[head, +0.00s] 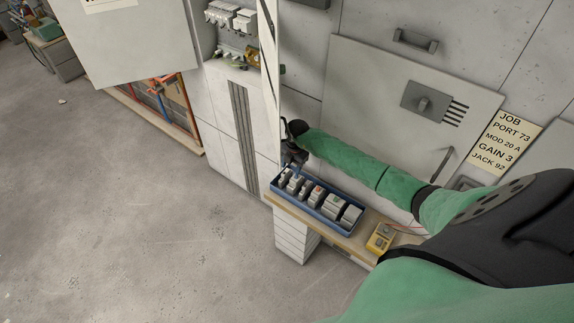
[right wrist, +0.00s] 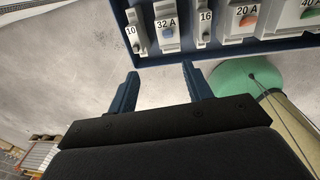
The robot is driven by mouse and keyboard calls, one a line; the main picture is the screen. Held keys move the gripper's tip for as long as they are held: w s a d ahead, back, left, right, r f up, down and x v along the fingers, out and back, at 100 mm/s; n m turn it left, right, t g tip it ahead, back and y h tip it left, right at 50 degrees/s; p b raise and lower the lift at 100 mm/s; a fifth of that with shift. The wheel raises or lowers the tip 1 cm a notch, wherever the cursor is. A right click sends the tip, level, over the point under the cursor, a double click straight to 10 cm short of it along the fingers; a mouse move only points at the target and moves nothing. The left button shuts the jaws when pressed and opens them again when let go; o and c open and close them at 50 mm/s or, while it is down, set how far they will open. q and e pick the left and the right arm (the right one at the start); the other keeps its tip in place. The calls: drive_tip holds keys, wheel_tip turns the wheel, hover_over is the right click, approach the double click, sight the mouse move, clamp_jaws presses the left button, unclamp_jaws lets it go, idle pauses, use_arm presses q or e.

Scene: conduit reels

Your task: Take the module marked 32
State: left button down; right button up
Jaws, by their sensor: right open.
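The module marked 32 A (right wrist: 167,33) is pale with a blue spot and stands in a blue tray (right wrist: 222,51), between modules marked 10 and 16. My right gripper (right wrist: 160,70) is open and empty, its fingertips short of the tray edge and roughly in line with the 32 A module. In the head view the right gripper (head: 292,163) is at the far left end of the tray, partly hidden, and the labels are too small to read. My left gripper is not in view.
Modules marked 20 A (right wrist: 245,20) and 40 A (right wrist: 305,14) stand farther right in the tray. A yellow meter (head: 380,238) lies on the wooden shelf (head: 345,244). A wall note (head: 510,139) reads PORT 73, MOD 20 A, GAIN 3, JACK 92.

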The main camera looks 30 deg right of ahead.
sight(296, 183)
drive_tip(key=shift+d+r+h, duration=0.3)
drive_tip(key=shift+d+h, duration=0.1)
drive_tip(key=shift+d, duration=0.5)
drive_tip(key=shift+s+d+g, duration=0.1)
drive_tip(key=shift+d+g, duration=0.15)
drive_tip(key=shift+g, duration=0.05)
drive_tip(key=shift+d+f+m, duration=0.1)
drive_tip(key=shift+f+m, duration=0.05)
drive_tip(key=shift+m, duration=0.15)
drive_tip(key=shift+f+b, duration=0.7)
drive_tip(key=shift+f, duration=0.4)
drive_tip(key=shift+f+b, duration=0.9)
drive_tip(key=shift+f, duration=0.8)
drive_tip(key=shift+f+b, duration=0.65)
drive_tip(key=shift+f, duration=0.05)
drive_tip(key=shift+f+b, duration=0.55)
drive_tip(key=shift+f, duration=0.35)
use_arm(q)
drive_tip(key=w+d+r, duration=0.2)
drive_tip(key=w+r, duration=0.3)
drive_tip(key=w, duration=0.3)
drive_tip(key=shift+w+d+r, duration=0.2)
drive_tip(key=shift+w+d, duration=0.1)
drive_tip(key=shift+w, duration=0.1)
